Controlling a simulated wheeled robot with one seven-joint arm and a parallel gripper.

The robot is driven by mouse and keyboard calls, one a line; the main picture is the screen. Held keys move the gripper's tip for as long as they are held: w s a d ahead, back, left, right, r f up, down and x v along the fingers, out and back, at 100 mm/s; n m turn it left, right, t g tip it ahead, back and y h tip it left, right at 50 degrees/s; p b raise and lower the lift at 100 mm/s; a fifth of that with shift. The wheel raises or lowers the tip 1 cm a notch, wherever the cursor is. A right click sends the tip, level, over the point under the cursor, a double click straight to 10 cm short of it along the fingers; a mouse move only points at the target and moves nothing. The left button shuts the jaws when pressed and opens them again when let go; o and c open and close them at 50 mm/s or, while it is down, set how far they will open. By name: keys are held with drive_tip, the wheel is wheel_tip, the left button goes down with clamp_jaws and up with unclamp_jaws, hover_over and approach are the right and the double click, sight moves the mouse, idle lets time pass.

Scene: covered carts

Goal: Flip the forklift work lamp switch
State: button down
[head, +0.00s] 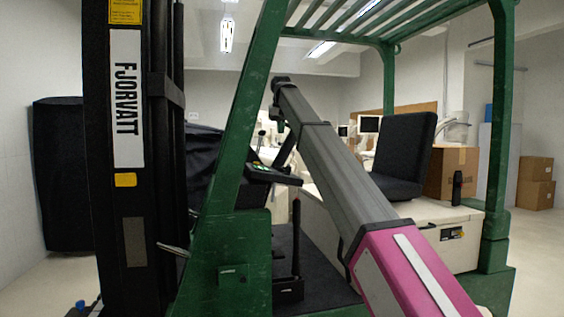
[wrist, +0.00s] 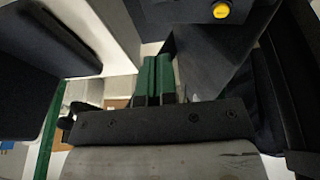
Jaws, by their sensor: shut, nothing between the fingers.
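The forklift shows in the head view, with a green frame (head: 240,110) and a black mast (head: 124,200) lettered FJORVATT. Its dark dash console (head: 268,172) carries small green and yellow controls. I cannot make out which of them is the work lamp switch. My gripper (wrist: 157,58) has two green fingers, shut together and empty in the wrist view. A yellow round knob (wrist: 221,10) on a dark panel lies beyond and right of the fingertips, apart from them. In the head view my arm reaches into the cab above the console.
A black seat (head: 404,150) stands on the pale seat base (head: 440,222) right of my arm. A green post (head: 498,120) stands at the right and an overhead guard (head: 385,25) spans above. Cardboard boxes (head: 536,170) and covered carts stand behind.

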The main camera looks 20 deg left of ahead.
drive_tip(key=x, duration=0.9)
drive_tip(key=d+x, duration=0.1)
drive_tip(key=x, duration=0.4)
drive_tip(key=shift+s+f, duration=0.1)
drive_tip(key=shift+s, duration=0.3)
